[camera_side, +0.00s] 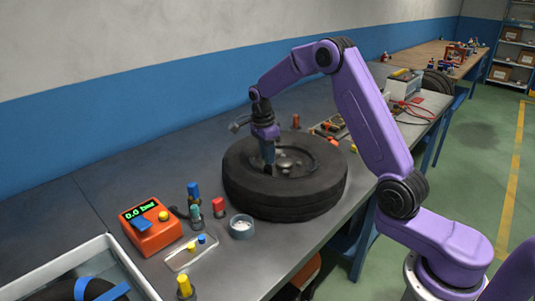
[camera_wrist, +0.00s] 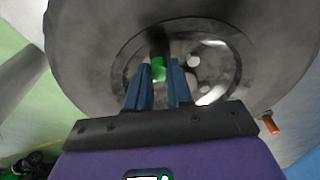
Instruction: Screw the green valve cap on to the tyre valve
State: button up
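The green valve cap (camera_wrist: 158,69) sits between my fingertips in the wrist view. My gripper (camera_wrist: 159,74) has its blue fingers close on both sides of the cap and looks shut on it. A dark stem, apparently the tyre valve (camera_wrist: 157,42), shows right beyond the cap, in line with it. I cannot tell whether cap and valve touch or are threaded. In the side view my gripper (camera_side: 268,160) points down over the wheel of the black tyre (camera_side: 285,198), which lies flat on the bench. The cap and valve are hidden there.
An orange gauge box (camera_side: 150,228) reads 0.0. Near it stand a blue-topped bottle (camera_side: 194,192), a red-topped piece (camera_side: 219,207), a round tin (camera_side: 242,228) and a clear tray (camera_side: 190,254) with small caps. A white crate (camera_side: 125,262) is at the front left.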

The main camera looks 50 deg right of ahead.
jog(key=m, duration=0.7)
jog(key=shift+g+y, duration=0.3)
jog(key=shift+g, duration=0.1)
jog(key=m, duration=0.5)
jog(key=shift+m+y, duration=0.3)
jog(key=shift+m, duration=0.1)
jog(key=o, duration=0.6)
jog(key=shift+c, duration=0.2)
